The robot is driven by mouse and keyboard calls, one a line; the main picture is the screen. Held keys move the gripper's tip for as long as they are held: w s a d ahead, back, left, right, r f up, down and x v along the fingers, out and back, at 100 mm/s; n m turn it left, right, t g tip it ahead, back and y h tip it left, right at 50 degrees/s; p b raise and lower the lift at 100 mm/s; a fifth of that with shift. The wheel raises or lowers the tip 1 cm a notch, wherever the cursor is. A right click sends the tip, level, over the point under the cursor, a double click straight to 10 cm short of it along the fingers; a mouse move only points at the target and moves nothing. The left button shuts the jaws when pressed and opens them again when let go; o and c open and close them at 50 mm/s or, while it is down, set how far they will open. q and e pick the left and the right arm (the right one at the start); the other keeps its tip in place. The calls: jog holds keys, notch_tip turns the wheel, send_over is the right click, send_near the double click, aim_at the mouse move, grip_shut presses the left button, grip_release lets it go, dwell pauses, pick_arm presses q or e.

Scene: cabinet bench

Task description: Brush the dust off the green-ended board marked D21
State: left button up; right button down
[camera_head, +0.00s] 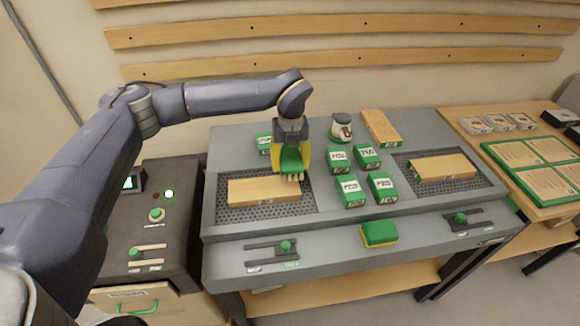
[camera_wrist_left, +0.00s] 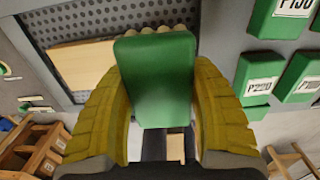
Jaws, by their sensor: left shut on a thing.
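My left gripper (camera_head: 290,158) is shut on a green brush (camera_head: 291,162), with yellow fingers on both sides. The brush's tan bristles point down over the right end of a pale wooden board (camera_head: 255,191) on the left perforated panel. I cannot tell whether they touch it. The left wrist view shows the green brush (camera_wrist_left: 155,80) between the fingers, with this board (camera_wrist_left: 82,65) beyond. Another board (camera_head: 445,167) lies on the right perforated panel, and a third board (camera_head: 381,127) lies at the back. No D21 mark is readable, and dust cannot be made out. My right gripper is out of view.
Several green labelled blocks (camera_head: 350,190) stand between the panels. A round container (camera_head: 341,127) is behind them. A green and yellow block (camera_head: 379,233) lies at the front, between two sliders with green knobs (camera_head: 286,246). A dark control box (camera_head: 160,215) stands left.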

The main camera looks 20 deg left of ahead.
aim_at(290, 156)
pick_arm(q)
jog(key=shift+r, duration=0.3)
jog(key=shift+r, duration=0.1)
jog(key=shift+r, duration=1.4)
